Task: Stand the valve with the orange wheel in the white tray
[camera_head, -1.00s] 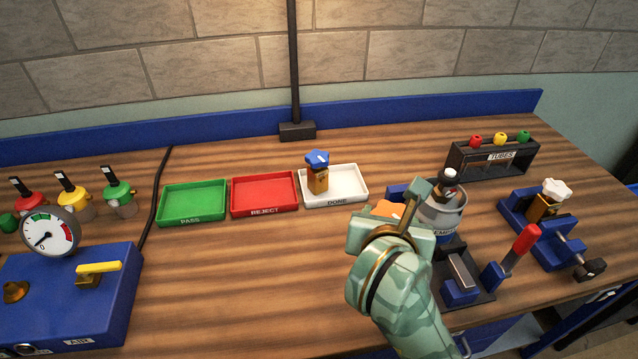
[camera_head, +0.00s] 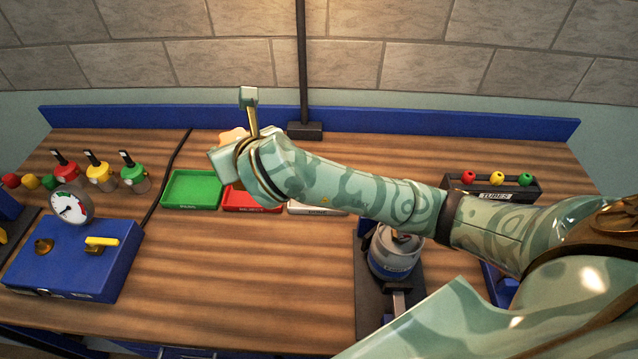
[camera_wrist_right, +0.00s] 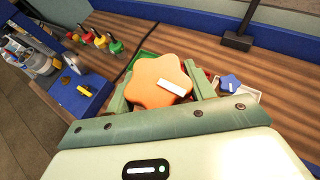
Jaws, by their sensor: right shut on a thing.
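The white tray (camera_head: 318,211) is mostly hidden behind my right forearm. In the right wrist view the white tray (camera_wrist_right: 248,93) lies right of the gripper, with a blue-wheeled valve (camera_wrist_right: 230,82) in it. My left gripper is not in view.
The green tray (camera_head: 191,189) and red tray (camera_head: 243,200) lie left of the white one. A blue gauge box (camera_head: 75,258) stands at left. A grey pot (camera_head: 393,255) and the tube rack (camera_head: 490,190) are at right. The front middle bench is clear.

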